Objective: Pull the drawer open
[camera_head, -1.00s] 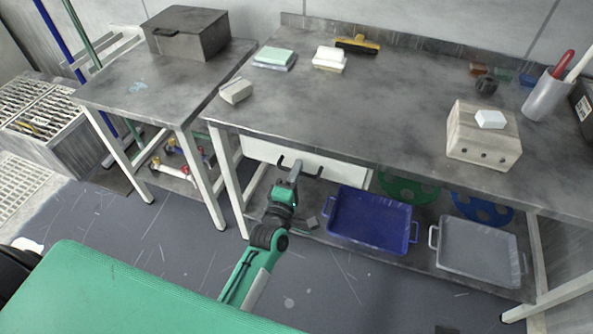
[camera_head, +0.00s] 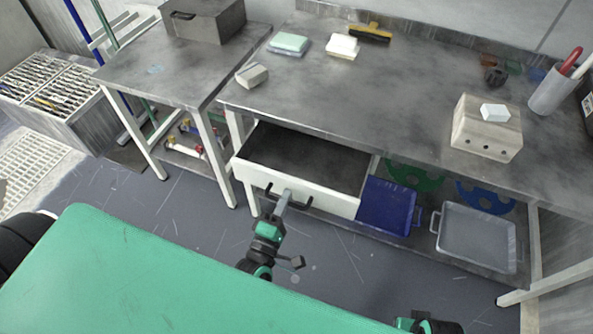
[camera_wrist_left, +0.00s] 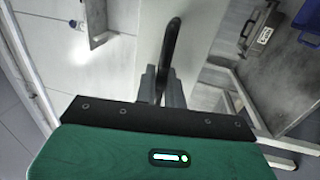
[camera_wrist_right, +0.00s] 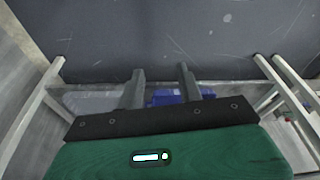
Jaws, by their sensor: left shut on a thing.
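The white drawer (camera_head: 330,192) under the workbench stands well out from the bench, and its dark inside (camera_head: 305,158) shows no objects. My left gripper (camera_head: 284,198) is shut on the dark bar handle (camera_head: 300,204) on the drawer front. In the left wrist view the handle (camera_wrist_left: 171,48) passes between the fingers of the left gripper (camera_wrist_left: 163,85). My right gripper (camera_wrist_right: 160,85) shows in the right wrist view with its fingers apart and nothing between them. Part of the right arm shows at the bottom of the head view.
A blue tray (camera_head: 387,207) and a grey tray (camera_head: 476,240) rest on the shelf below. The workbench top (camera_head: 380,95) holds a wooden block (camera_head: 486,130), a cup (camera_head: 552,92) and sponges. Open floor (camera_head: 340,265) lies in front of the drawer.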

